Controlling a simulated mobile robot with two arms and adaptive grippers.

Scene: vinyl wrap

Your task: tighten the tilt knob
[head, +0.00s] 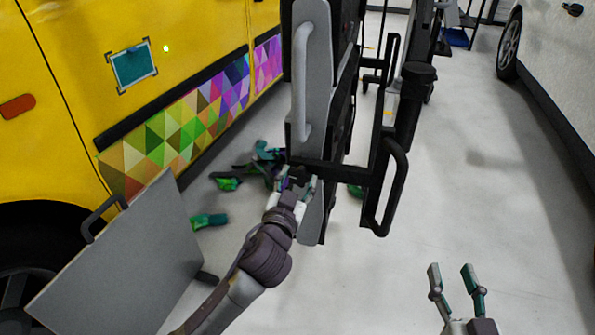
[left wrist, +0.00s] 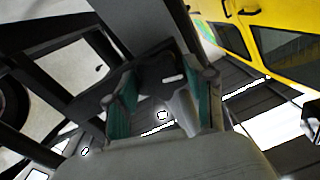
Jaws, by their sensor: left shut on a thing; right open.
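My left gripper (head: 298,184) is at the lower part of an upright dark and grey stand (head: 314,90), beside its black crossbar (head: 335,172). In the left wrist view, its two teal-padded fingers (left wrist: 162,105) stand on either side of a dark part with a short white mark, which looks like the tilt knob (left wrist: 153,79). The gripper is shut on this part. In the head view the knob is hidden behind the fingers and I cannot make it out. My right gripper (head: 457,281) is open and empty over the floor at the lower right.
A yellow van (head: 75,70) with a colourful triangle wrap (head: 180,130) stands at the left. A grey panel with a handle (head: 125,265) leans in front of it. Green scraps (head: 209,220) lie on the floor. Black handles (head: 392,190) jut from the stand. The floor at right is clear.

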